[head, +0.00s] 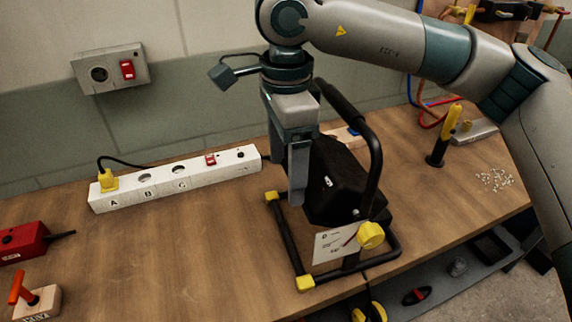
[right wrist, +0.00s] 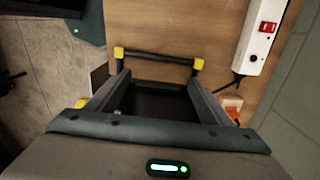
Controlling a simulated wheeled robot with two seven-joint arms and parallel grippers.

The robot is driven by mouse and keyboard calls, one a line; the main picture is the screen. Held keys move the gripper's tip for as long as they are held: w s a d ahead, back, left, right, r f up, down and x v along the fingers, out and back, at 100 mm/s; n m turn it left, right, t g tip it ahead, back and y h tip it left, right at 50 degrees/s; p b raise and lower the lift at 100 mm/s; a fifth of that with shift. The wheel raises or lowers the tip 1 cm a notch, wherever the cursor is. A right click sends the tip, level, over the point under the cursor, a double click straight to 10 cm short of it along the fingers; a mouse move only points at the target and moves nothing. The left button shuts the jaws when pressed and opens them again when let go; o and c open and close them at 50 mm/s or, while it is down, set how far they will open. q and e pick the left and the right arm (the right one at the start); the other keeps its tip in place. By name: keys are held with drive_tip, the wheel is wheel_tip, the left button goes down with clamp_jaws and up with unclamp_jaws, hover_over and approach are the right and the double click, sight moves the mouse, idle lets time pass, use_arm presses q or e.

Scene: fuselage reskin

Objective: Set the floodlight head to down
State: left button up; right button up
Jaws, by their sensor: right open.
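The floodlight has a black head (head: 338,185) in a black tube stand with yellow feet, standing on the workbench. A curved black handle (head: 372,160) rises at its right side. A yellow knob (head: 371,235) sits at the front, beside a white card (head: 338,243) with small markings. The head appears tilted, but its exact setting is hard to read. My right gripper (head: 297,200) points down just left of the head and partly covers it. In the right wrist view its two fingers (right wrist: 158,80) are spread, with the dark head between or beyond them. My left gripper is out of view.
A white power strip (head: 218,170) with a yellow plug (head: 108,180) lies at the back left. A red box (head: 22,240) and an orange-handled block (head: 35,300) are at the left. A yellow-handled tool (head: 450,125) stands at the right.

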drive_tip(key=shift+r, duration=0.1)
drive_tip(key=shift+r, duration=0.5)
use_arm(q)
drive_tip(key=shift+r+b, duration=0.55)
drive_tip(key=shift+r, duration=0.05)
use_arm(e)
wheel_tip(320, 180, up, 16)
